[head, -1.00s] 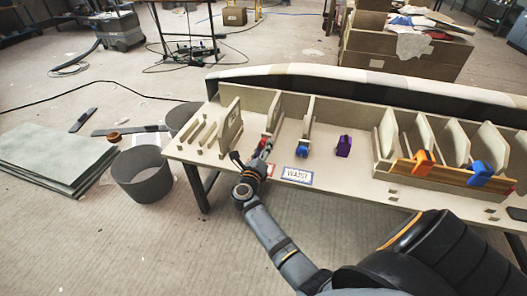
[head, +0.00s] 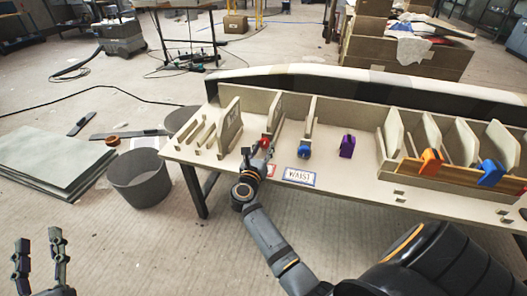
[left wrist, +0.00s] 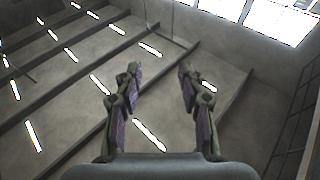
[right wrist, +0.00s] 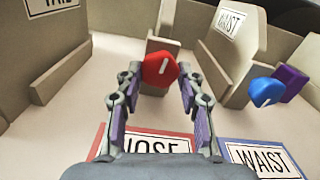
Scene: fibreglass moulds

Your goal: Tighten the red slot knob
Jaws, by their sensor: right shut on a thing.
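The red slot knob (head: 265,143) sits at the front end of a slot in the beige rack. In the right wrist view the red knob (right wrist: 159,70) carries a white line tilted a little to the right of upright. My right gripper (head: 256,152) is shut on it; in the right wrist view its fingertips (right wrist: 159,82) lie on either side of the knob. My left gripper (head: 38,240) is raised at the lower left of the head view, open and empty. In the left wrist view its fingers (left wrist: 160,75) are spread, pointing at the ceiling.
A blue knob (head: 304,151) and a purple one (head: 346,146) sit to the right. Red-edged NOSE (right wrist: 150,143) and blue-edged WAIST (right wrist: 262,158) cards lie in front. Upright panels (head: 230,125) stand left of the knob. A grey bin (head: 140,180) stands on the floor.

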